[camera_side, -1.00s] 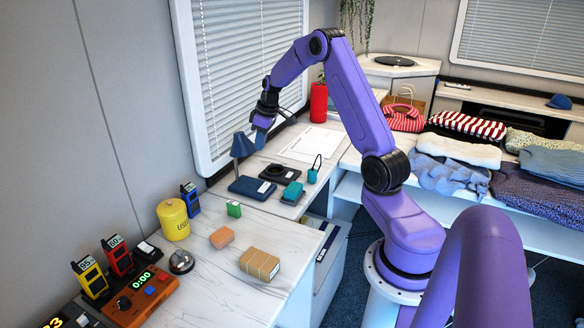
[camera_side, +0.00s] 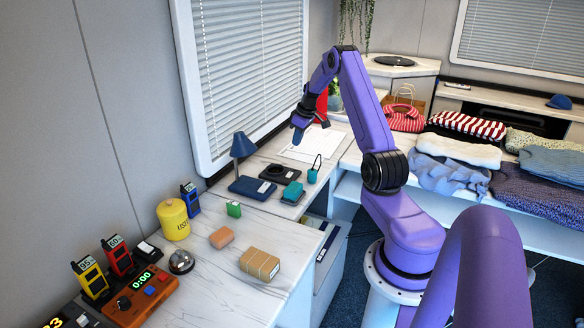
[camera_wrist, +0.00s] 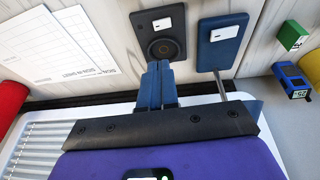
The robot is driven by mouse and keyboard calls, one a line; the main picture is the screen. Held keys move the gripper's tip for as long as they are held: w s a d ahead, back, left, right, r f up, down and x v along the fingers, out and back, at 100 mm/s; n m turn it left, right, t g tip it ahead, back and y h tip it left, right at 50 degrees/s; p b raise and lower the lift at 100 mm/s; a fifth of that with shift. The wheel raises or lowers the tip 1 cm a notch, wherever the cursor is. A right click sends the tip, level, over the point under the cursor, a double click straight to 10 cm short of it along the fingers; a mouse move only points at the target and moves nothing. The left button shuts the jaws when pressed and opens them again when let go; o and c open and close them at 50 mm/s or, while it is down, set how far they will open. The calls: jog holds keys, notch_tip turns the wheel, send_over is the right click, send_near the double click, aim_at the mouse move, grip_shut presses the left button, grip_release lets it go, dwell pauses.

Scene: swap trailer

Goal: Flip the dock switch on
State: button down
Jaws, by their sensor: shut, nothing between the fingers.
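A black flat dock-like device (camera_side: 279,173) with a round ring and a white label lies on the counter. It also shows in the wrist view (camera_wrist: 158,32), just beyond my fingertips. I cannot make out which way its switch is set, or be sure which part is the switch. My gripper (camera_side: 297,138) is shut and empty, hanging above the counter behind the device in the side view. In the wrist view my gripper (camera_wrist: 160,66) has its blue fingers together, with the tips overlapping the device's lower edge in the picture; I see no clear contact.
A blue lamp (camera_side: 243,146) stands left of the device; its base (camera_wrist: 222,45) is close beside it in the wrist view. White papers (camera_side: 309,150) lie behind. A red cylinder (camera_side: 322,105) stands farther back.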

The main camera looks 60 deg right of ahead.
send_near(290, 173)
jog(key=x, duration=0.5)
jog(key=shift+w, duration=0.25)
jog(key=shift+d+f, duration=0.1)
jog(key=shift+f, duration=0.6)
jog(key=shift+d+f, duration=0.1)
jog(key=shift+f, duration=0.2)
